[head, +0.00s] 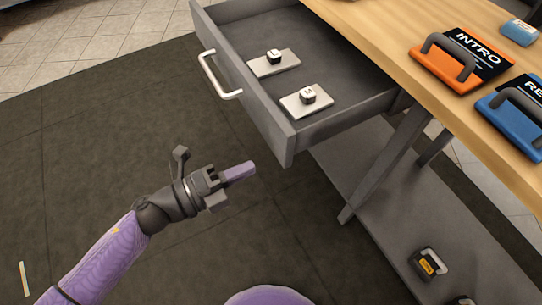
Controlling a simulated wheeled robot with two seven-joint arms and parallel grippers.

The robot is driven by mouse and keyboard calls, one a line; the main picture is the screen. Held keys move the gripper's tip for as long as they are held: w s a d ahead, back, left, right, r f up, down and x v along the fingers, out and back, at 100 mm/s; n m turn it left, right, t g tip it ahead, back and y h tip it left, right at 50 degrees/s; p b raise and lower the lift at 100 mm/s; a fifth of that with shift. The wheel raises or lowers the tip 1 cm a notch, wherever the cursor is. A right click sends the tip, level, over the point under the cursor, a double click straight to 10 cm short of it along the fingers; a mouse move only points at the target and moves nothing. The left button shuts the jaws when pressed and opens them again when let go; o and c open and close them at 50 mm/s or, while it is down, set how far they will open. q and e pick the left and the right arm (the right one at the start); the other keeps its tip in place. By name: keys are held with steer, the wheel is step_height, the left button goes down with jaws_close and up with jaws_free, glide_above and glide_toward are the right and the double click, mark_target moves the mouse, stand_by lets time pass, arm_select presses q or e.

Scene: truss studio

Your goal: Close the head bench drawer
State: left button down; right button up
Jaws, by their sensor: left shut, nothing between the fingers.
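The grey bench drawer (244,93) stands pulled out from under the wooden bench top (447,85), toward the left. Its silver bar handle (217,75) is on the front face. My left gripper (250,168) is shut and empty, below the drawer's near front corner in the picture and apart from the handle. My right gripper is not in view.
On the bench top are an orange INTRO holder (437,70), a blue holder (499,112) and a small blue item (519,32). A lower shelf (385,215) holds a dark boxy item (428,264). The dark floor mat (100,120) left of the drawer is clear.

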mark_target(283, 152)
arm_select(q)
steer(key=b+x, duration=0.1)
steer(key=x, duration=0.4)
steer(key=shift+w+d, duration=0.2)
steer(key=shift+d, duration=0.05)
